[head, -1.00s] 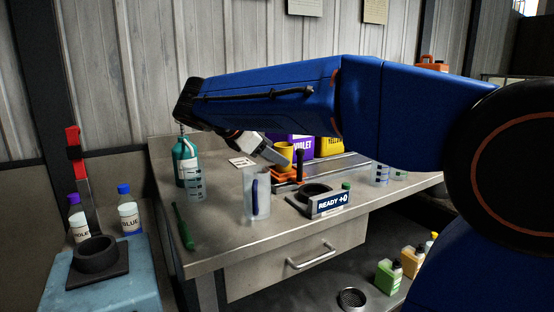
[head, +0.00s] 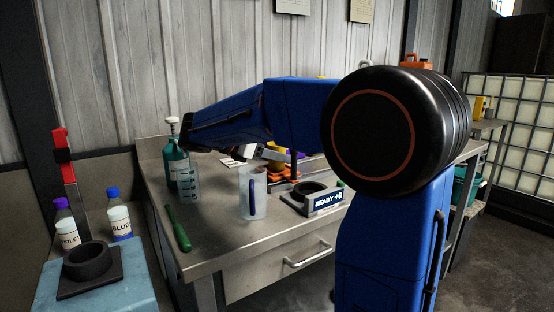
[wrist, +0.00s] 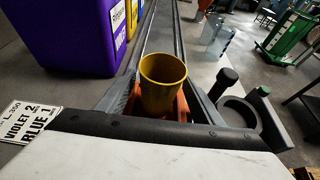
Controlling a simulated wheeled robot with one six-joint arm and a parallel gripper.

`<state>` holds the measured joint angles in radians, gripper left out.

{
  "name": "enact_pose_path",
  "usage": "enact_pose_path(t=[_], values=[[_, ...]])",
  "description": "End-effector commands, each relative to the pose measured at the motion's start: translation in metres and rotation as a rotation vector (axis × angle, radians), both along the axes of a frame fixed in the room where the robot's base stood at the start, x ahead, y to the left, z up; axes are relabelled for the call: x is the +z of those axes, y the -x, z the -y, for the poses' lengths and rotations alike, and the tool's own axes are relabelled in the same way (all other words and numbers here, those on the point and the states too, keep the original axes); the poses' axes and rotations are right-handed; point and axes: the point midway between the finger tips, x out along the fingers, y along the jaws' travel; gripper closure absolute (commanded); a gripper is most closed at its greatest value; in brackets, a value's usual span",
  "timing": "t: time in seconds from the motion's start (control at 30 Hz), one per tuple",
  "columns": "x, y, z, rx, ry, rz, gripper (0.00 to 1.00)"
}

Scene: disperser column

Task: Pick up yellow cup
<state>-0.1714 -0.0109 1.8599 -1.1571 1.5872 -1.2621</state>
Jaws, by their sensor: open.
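The yellow cup (wrist: 162,84) stands upright in the wrist view, on an orange holder (wrist: 182,105). In the head view only a small part of the cup (head: 277,146) shows behind my arm, above the orange holder (head: 281,171). My gripper (wrist: 163,100) is open, with one dark finger to each side of the cup in the wrist view. Nothing is visibly gripped. I cannot tell whether either finger touches the cup. In the head view the fingertips are mostly hidden by my wrist.
A purple container (wrist: 75,35) stands left of the cup. A dark ring stand (wrist: 240,113) and black knob are at right. On the bench, a clear pitcher (head: 252,193), a beaker (head: 189,183), a teal bottle (head: 176,160) and a READY sign (head: 327,200) stand nearby.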

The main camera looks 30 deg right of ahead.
Motion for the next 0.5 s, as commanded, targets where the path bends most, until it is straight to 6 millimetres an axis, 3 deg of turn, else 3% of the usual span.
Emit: enact_pose_path(t=[0.3, 0.5], values=[[-0.014, -0.002, 0.037, -0.003, -0.001, 0.000, 0.40], [-0.016, -0.002, 0.040, 0.000, -0.001, 0.001, 0.40]])
